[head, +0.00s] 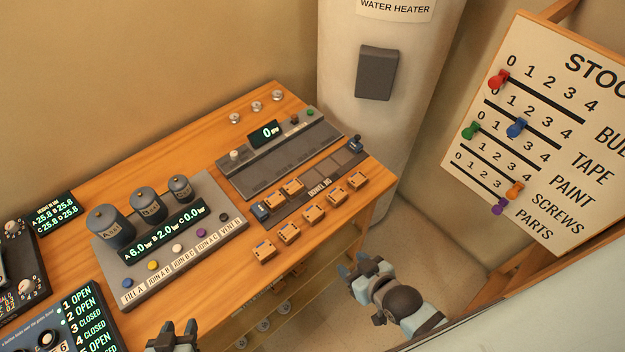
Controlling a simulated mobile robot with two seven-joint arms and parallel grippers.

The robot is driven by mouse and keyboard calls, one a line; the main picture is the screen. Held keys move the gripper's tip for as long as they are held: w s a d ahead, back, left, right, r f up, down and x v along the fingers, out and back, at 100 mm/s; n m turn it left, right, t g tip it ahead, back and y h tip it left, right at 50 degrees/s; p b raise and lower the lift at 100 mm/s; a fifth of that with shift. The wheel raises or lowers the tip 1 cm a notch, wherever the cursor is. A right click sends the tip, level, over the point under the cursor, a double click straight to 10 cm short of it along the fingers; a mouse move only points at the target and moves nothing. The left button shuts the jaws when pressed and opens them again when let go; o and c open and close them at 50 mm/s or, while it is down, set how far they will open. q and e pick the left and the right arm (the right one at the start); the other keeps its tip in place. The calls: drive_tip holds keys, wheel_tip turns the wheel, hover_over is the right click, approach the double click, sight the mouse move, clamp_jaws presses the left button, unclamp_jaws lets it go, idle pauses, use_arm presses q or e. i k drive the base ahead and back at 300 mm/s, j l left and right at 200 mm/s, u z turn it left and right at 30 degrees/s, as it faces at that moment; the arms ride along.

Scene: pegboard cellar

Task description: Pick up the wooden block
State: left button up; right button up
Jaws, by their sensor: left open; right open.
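Several small wooden blocks with dark markings lie on the wooden bench. Two sit close together on the dark strip, a far one (293,186) and a nearer one (276,197). Which one the task means I cannot tell. My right gripper (353,266) is open and empty, in front of the bench and apart from the blocks. My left gripper (177,331) is open at the bottom edge, partly cut off.
The wooden bench (120,180) carries a grey panel (200,238) with three dark canisters and coloured buttons, and a dark scale unit (280,160) reading 0. Displays stand at left. A water heater (385,120) stands behind. A stock board (555,130) with coloured pegs is at right.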

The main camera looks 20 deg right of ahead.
sight(338, 194)
drive_tip(key=z, duration=0.85)
